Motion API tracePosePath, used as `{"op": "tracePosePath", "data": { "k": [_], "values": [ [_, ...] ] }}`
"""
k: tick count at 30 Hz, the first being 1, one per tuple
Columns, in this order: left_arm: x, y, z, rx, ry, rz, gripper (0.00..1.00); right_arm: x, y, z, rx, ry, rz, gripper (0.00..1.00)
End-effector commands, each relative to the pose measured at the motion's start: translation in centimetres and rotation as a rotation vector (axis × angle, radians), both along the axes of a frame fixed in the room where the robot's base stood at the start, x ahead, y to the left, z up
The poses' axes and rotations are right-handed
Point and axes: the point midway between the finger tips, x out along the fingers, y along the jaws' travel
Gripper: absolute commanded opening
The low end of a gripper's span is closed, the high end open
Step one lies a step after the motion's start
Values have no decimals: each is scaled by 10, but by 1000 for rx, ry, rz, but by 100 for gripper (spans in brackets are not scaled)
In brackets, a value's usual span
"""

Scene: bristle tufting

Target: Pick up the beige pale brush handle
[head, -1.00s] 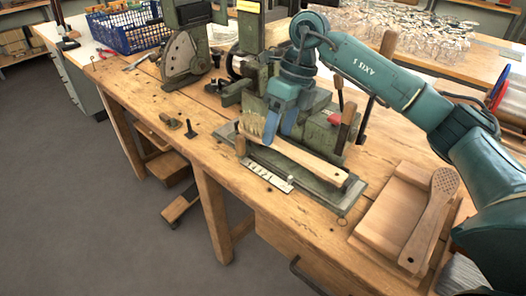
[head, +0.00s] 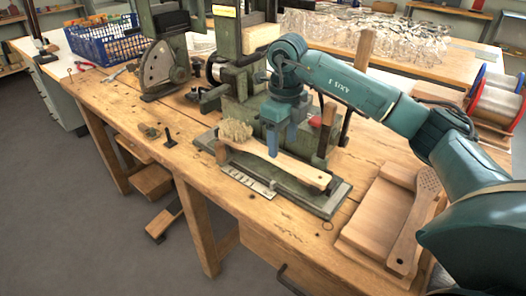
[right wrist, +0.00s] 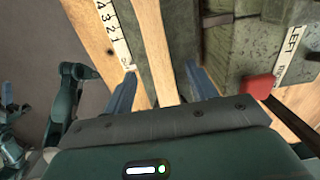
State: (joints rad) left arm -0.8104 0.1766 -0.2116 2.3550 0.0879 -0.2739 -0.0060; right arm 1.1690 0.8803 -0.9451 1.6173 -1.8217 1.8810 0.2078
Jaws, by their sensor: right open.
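My right gripper (head: 281,140) is open above this handle, just right of the bristles, fingers pointing down. In the right wrist view the handle (right wrist: 155,45) runs between the two blue fingers (right wrist: 160,90), with gaps on both sides. A second pale handle (head: 410,225), its head full of holes, lies on a wooden board at the right.
The green machine (head: 245,90) stands close behind the handle, with a red knob (right wrist: 258,86) near the right finger. A white ruler strip (head: 249,181) lies in front. Small dark parts (head: 169,138) sit on the bench left of it.

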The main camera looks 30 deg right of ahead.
Motion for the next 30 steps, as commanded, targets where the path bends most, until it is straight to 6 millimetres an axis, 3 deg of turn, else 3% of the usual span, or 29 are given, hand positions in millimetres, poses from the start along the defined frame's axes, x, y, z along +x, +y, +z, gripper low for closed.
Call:
{"op": "tracePosePath", "data": {
  "k": [6,14,30],
  "values": [
    [-2,1,-4,3,0,2,42,-2,0,-35,-1,4,0,57],
    [-4,2,-4,3,4,3,42,-1,0,-41,0,2,0,57],
    [-2,2,-1,4,-4,3,42,-1,1,-41,1,1,0,14]
  ]
}}
